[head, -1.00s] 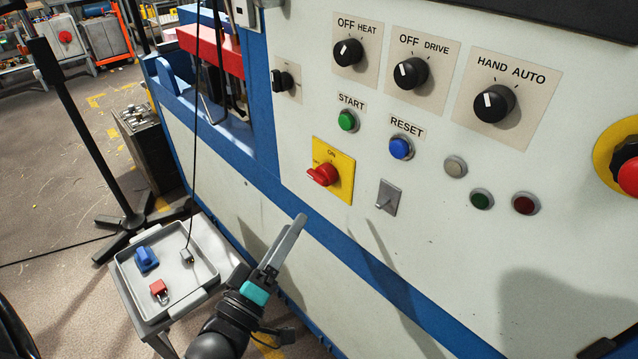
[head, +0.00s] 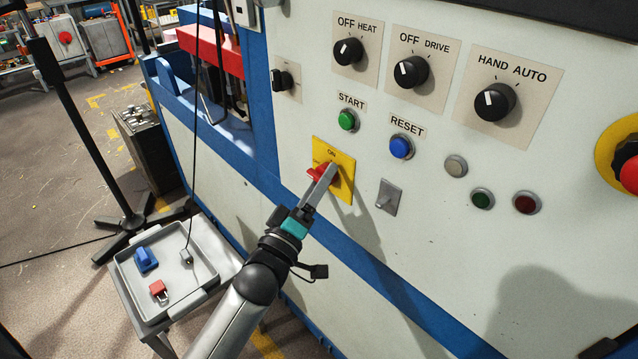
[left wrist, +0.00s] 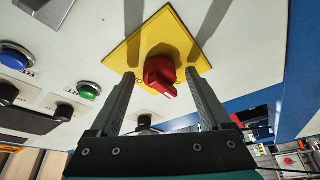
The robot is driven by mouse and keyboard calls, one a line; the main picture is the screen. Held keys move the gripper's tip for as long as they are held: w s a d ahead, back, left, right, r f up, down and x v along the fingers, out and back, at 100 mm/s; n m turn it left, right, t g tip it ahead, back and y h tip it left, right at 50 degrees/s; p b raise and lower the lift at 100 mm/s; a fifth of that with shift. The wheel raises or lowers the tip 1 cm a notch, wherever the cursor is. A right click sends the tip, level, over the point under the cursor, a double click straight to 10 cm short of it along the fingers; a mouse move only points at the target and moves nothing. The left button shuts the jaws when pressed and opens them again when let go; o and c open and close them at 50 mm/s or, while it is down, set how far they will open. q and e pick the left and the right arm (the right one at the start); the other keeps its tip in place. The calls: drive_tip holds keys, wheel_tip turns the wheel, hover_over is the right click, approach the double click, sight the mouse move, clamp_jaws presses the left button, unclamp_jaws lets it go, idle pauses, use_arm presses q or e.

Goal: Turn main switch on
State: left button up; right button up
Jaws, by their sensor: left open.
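The main switch is a red rotary handle (head: 321,173) on a yellow plate (head: 346,183) marked ON at its top, low on the pale machine panel. In the left wrist view the red handle (left wrist: 161,74) stands out from the yellow plate (left wrist: 128,54), between my two fingers. My left gripper (head: 326,172) is at the switch, with its fingers open on either side of the handle. In the left wrist view the left gripper (left wrist: 163,88) shows a gap between each finger and the handle. In the head view a finger hides part of the handle. My right gripper is not in view.
Nearby on the panel are a green START button (head: 348,120), a blue RESET button (head: 401,147), a small metal toggle (head: 388,197) and black knobs (head: 411,72). A red emergency button (head: 629,174) is at the right. A tray (head: 205,285) with padlocks stands lower left.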

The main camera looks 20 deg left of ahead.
use_arm(q)
drive_tip(key=shift+c, duration=0.2)
clamp_jaws()
idle(0.5)
